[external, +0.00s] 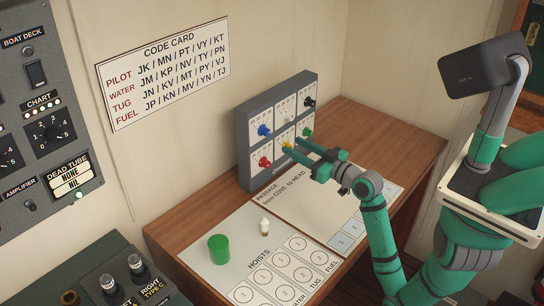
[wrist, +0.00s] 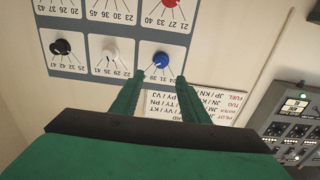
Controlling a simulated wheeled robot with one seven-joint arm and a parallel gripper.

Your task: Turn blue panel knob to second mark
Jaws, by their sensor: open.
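The blue knob (external: 264,130) is at the upper left of a grey panel (external: 242,150) standing on the desk. In the wrist view, which is upside down, the blue knob (wrist: 161,59) lies just beyond and between my fingertips, with numbered marks fanned around it. Which mark its pointer faces is too small to tell. My gripper (external: 291,145) is open and empty in front of the panel. In the wrist view its two green fingers (wrist: 161,80) stand apart, and no contact with the knob shows.
Neighbouring white (wrist: 110,53), black (wrist: 61,47) and red (wrist: 171,2) knobs sit close by. A code card (external: 165,70) hangs on the wall. A green cylinder (external: 219,250) and a small pale peg (external: 265,227) stand on the desk in front of the panel.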

